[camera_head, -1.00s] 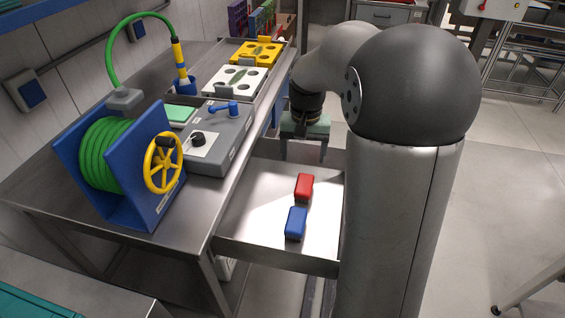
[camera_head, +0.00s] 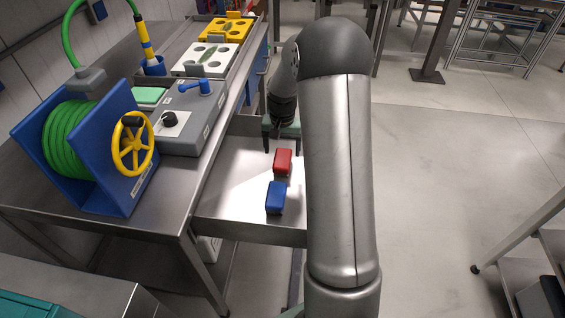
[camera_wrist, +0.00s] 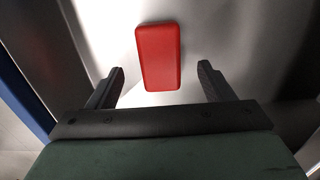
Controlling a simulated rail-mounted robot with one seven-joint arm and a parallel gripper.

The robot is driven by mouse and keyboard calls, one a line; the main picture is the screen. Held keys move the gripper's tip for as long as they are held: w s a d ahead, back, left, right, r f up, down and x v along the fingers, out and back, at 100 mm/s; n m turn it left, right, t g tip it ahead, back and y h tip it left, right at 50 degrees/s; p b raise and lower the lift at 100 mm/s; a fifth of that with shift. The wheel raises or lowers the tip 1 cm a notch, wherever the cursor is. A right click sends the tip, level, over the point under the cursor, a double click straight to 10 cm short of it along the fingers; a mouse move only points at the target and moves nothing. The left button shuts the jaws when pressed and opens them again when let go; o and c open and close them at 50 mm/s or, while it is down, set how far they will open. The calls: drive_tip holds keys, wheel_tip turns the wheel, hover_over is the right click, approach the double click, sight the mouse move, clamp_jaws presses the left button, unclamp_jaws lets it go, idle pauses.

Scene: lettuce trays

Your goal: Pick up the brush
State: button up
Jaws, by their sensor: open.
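A red block with rounded corners (camera_head: 283,161) lies on the lower metal shelf tray (camera_head: 235,190). A similar blue block (camera_head: 275,198) lies just in front of it. Bristles do not show on either, so I cannot tell whether one of them is the brush. My gripper (camera_head: 281,143) is open and empty, just behind and above the red block, pointing down. In the wrist view the red block (camera_wrist: 158,52) stands between and beyond the two fingertips, apart from both. The blue block is out of the wrist view.
The steel bench (camera_head: 150,213) rises at the left of the tray. It carries a green hose reel with a yellow wheel (camera_head: 133,146), a grey valve box (camera_head: 192,135), a white tray (camera_head: 205,60) and a yellow tray (camera_head: 226,28).

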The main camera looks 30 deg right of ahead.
sight(282, 157)
drive_tip(key=shift+w+d+f, duration=0.1)
drive_tip(key=shift+f, duration=1.2)
drive_tip(key=shift+w+d+f, duration=0.1)
drive_tip(key=shift+f, duration=1.2)
drive_tip(key=c, duration=1.1)
